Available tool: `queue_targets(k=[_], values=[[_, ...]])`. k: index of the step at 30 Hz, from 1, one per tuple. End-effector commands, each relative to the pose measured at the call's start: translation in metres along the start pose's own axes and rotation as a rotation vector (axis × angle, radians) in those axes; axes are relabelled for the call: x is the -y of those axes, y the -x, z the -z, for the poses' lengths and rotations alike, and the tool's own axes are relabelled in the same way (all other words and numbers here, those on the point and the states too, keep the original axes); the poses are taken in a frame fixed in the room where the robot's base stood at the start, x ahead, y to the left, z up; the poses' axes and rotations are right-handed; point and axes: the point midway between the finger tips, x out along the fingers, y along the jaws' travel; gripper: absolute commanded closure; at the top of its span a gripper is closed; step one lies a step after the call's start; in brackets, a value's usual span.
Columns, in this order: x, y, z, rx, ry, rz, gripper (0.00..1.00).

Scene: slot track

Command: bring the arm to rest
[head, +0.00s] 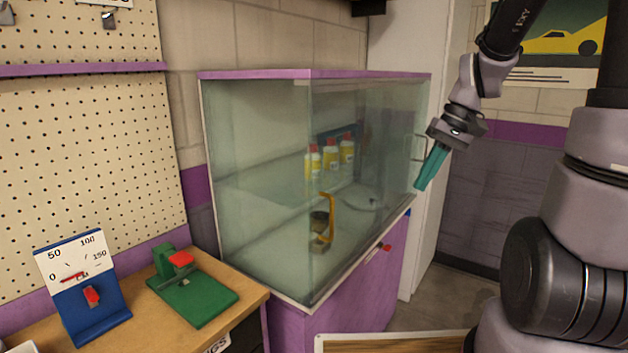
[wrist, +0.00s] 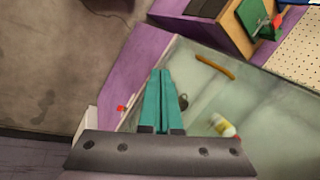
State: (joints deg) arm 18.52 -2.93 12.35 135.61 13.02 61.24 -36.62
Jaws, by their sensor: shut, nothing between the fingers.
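My gripper (head: 432,166) shows at the upper right of the head view, its teal fingers pointing down and to the left. It appears beside the right end of a glass display case. In the wrist view my gripper (wrist: 165,75) has its two teal fingers together, with nothing between them. No object hangs from it. My arm reaches from the right side of the head view, bent, with the gripper at its end.
A glass case (head: 253,73) with purple trim holds yellow bottles (head: 329,160) and an orange-handled item (head: 327,215). A wooden bench (head: 251,290) carries a blue gauge stand (head: 87,303) and a green device (head: 193,297). A pegboard (head: 80,150) stands behind. Open floor (head: 452,297) lies right.

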Motion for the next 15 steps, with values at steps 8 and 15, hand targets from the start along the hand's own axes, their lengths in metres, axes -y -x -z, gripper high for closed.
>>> queue_targets(k=[8, 15], values=[[0.022, 0.073, -0.037, -0.297, -0.052, -0.117, 1.00], [0.032, 0.121, -0.071, -0.524, -0.110, -0.095, 1.00]])
